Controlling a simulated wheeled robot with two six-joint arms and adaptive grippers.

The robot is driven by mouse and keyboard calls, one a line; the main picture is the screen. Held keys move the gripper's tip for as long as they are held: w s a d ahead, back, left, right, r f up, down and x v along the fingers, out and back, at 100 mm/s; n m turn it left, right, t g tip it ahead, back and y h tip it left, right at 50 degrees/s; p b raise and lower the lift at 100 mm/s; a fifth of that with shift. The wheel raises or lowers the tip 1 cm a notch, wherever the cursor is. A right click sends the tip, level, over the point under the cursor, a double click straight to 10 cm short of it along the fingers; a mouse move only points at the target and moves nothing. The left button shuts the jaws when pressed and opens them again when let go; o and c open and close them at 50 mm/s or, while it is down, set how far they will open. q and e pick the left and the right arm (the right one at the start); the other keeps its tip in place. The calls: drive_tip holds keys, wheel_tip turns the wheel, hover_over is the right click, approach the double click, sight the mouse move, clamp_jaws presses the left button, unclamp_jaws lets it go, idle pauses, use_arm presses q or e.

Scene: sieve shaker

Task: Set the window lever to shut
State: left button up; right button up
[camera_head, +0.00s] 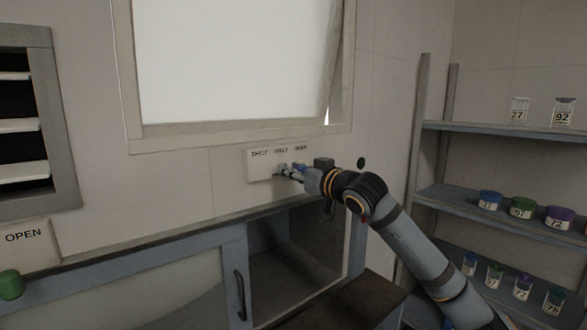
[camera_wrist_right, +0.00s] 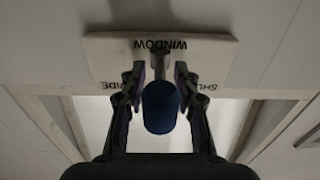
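The window lever has a dark blue knob (camera_wrist_right: 161,106) on a short grey stem (camera_wrist_right: 158,58) standing out from a white plate (camera_head: 257,165) below the window. The plate reads SHUT, HALF and WIDE from left to right in the head view. In the wrist view the lever stands near the plate's middle, between the SHUT and WIDE labels; HALF is hidden there. My right gripper (camera_head: 287,171) is at the plate, its fingers (camera_wrist_right: 160,74) on both sides of the knob and seemingly closed against it. My left gripper is not in view.
The window (camera_head: 237,60) above has its pane tilted, with a gap at lower right. A cabinet (camera_head: 240,275) with an open bay stands below. Shelves (camera_head: 500,203) with several lidded jars stand right. A louvred vent (camera_head: 20,130) and an OPEN plate (camera_head: 25,240) are left.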

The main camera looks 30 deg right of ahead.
drive_tip(key=c, duration=0.5)
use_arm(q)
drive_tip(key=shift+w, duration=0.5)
use_arm(e)
drive_tip(key=shift+w, duration=0.15)
clamp_jaws()
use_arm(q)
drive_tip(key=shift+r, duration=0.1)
